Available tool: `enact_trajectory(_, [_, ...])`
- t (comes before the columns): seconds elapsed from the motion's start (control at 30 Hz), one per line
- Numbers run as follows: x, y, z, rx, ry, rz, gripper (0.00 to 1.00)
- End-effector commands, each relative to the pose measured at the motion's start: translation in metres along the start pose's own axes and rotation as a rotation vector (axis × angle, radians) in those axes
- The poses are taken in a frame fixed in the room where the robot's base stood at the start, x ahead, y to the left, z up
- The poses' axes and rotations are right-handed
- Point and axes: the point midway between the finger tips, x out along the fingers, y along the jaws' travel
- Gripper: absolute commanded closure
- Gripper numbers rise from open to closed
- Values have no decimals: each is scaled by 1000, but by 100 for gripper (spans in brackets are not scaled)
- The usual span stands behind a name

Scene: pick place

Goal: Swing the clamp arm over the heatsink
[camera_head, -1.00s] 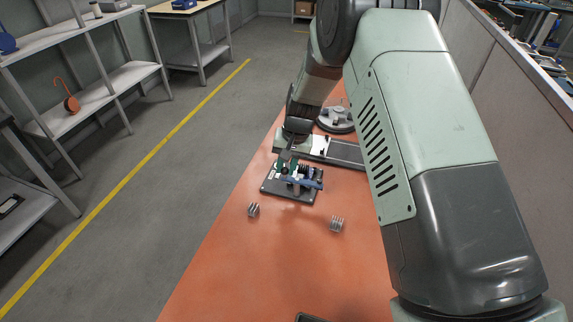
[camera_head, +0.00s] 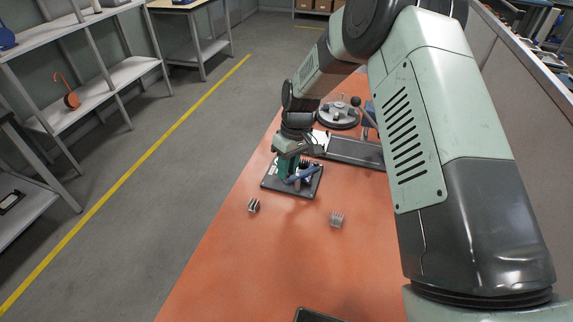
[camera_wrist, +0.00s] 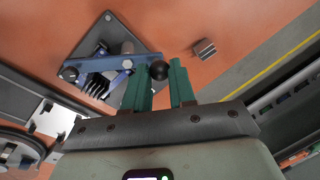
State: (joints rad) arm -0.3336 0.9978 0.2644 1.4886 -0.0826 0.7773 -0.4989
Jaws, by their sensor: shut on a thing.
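The clamp arm is a blue bar (camera_wrist: 105,64), also in the head view (camera_head: 301,177). It has a black ball knob (camera_wrist: 158,71) at its right end in the wrist view. My gripper (camera_wrist: 160,80) has its green fingers shut around the knob; in the head view the gripper (camera_head: 287,166) reaches down at the fixture. The bar is mounted on a dark base plate (camera_wrist: 90,43), also in the head view (camera_head: 291,190). A black finned heatsink (camera_wrist: 96,86) shows beside and partly under the bar; whether the bar fully covers it I cannot tell.
Two loose grey finned blocks lie on the orange table, one at left (camera_head: 253,205) and one at right (camera_head: 336,219); one block (camera_wrist: 204,49) shows in the wrist view. A round grey fixture (camera_head: 338,114) and a dark long tray (camera_head: 355,151) stand behind. The near table middle is clear.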

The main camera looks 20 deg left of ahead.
Motion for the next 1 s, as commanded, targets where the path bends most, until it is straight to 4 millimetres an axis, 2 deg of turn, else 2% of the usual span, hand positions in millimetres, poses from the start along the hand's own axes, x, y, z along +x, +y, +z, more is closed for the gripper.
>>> enact_trajectory(0.6, [0,1,18,-528,-106,0,100])
enact_trajectory(1.0, [-1,3,23,-694,-138,0,100])
